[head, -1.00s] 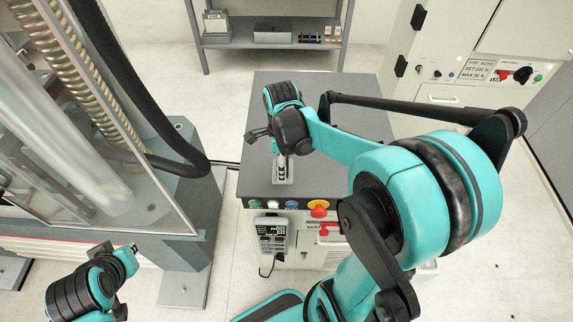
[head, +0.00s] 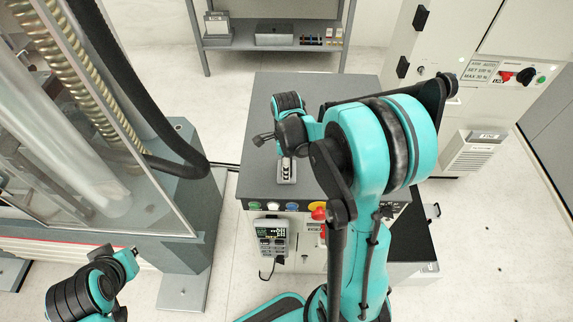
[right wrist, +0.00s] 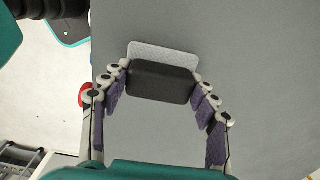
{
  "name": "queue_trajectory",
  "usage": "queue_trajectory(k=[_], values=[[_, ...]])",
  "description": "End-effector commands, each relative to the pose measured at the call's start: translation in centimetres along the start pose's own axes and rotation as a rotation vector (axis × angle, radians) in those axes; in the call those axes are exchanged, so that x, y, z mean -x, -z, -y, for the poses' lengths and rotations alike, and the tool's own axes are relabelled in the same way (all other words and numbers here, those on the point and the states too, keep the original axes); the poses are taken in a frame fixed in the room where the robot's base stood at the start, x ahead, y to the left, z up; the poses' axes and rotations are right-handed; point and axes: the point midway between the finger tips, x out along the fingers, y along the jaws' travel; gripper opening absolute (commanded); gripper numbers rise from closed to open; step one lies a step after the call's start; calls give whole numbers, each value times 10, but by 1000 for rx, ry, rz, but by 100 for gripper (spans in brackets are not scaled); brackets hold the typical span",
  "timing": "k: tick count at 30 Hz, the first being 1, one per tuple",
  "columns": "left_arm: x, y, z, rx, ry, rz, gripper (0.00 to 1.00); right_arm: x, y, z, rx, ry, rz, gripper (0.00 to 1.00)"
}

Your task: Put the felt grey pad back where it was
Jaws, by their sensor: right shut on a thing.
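The grey pad (right wrist: 162,82) shows in the right wrist view as a dark, rounded block. My right gripper (right wrist: 160,77) is shut on it, with a row of fingers at each side. A light grey flat rectangle (right wrist: 163,52) shows just beyond the pad on the grey surface; I cannot tell whether they touch. In the head view the right wrist is over the grey cabinet top (head: 330,90), and the pad cannot be made out there. My left gripper (head: 132,252) is at the lower left, away from the cabinet; its fingers are too small to judge.
A red knob (head: 319,214) and a keypad (head: 271,238) are on the front. The clear-guarded machine (head: 110,150) stands left. A shelf (head: 268,43) is behind and a control cabinet (head: 440,60) right.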

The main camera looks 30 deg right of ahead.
Motion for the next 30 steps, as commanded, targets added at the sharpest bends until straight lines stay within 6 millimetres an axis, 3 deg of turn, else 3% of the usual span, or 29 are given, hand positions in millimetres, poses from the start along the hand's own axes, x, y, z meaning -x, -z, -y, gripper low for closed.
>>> queue_trajectory(k=[2, 3, 5, 17, 30], values=[[-3, -2, 0, 0, 0, 0, 0, -4, 0, 0, 0, 0, 0, 33], [-2, -2, 0, 0, 0, 0, 0, -3, 0, 0, 0, 0, 0, 70], [-2, -2, 0, 0, 0, 0, 0, -2, 0, 0, 0, 0, 0, 80], [3, 2, 0, 0, 0, 0, 0, 5, 0, 0, 0, 0, 0, 80], [15, 10, 0, 0, 0, 0, 0, 94, 0, 0, 0, 0, 0, 80]])
